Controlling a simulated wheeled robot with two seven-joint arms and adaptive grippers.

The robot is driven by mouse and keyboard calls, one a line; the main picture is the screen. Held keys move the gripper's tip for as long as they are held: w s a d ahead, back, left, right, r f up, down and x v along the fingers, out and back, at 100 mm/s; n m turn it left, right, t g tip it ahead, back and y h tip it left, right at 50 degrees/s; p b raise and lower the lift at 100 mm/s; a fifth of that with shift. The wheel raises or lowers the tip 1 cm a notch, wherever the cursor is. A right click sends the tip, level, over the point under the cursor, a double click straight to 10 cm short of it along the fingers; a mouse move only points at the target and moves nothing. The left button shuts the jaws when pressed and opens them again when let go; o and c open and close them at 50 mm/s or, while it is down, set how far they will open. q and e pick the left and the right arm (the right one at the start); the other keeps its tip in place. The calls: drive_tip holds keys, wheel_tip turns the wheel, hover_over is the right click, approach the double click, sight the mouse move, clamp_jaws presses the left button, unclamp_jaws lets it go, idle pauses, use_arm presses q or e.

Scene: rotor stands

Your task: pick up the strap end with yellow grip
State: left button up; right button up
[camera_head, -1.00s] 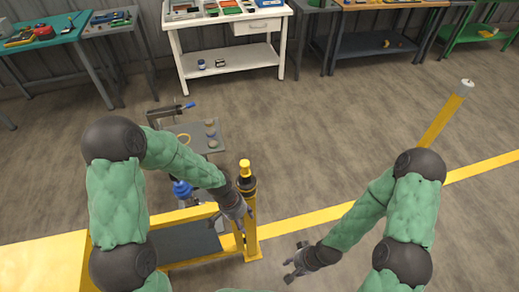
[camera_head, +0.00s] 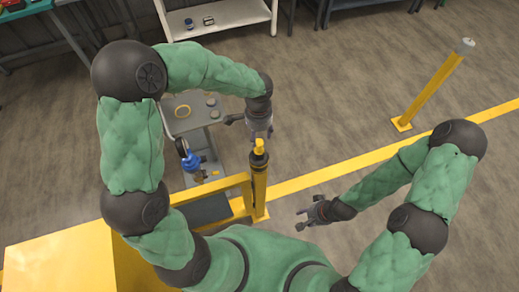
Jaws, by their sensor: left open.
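The yellow grip of the strap end (camera_head: 259,145) sits upright on top of a black and yellow post (camera_head: 260,190) near the middle of the view. The strap itself cannot be made out. My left gripper (camera_head: 260,136) points down just above the yellow grip, its fingers open. I cannot tell whether the fingers touch the grip. My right gripper (camera_head: 299,220) is open and empty, to the right of the post and apart from it.
A yellow frame (camera_head: 225,187) joins the post on its left. A grey cart (camera_head: 190,122) with a blue item (camera_head: 191,160) stands behind it. Another yellow post (camera_head: 430,88) stands at right. A white bench (camera_head: 225,17) is at the back. Open floor lies between.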

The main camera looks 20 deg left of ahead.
sight(259, 142)
use_arm(q)
drive_tip(key=shift+w+f, duration=0.2)
drive_tip(key=shift+f, duration=0.95)
drive_tip(key=shift+s+f, duration=0.2)
drive_tip(key=shift+f, duration=0.25)
drive_tip(key=shift+s+f+b, duration=0.2)
drive_tip(key=shift+f+b, duration=0.3)
drive_tip(key=shift+f, duration=1.75)
drive_tip(key=shift+d, duration=0.1)
drive_tip(key=c, duration=1.1)
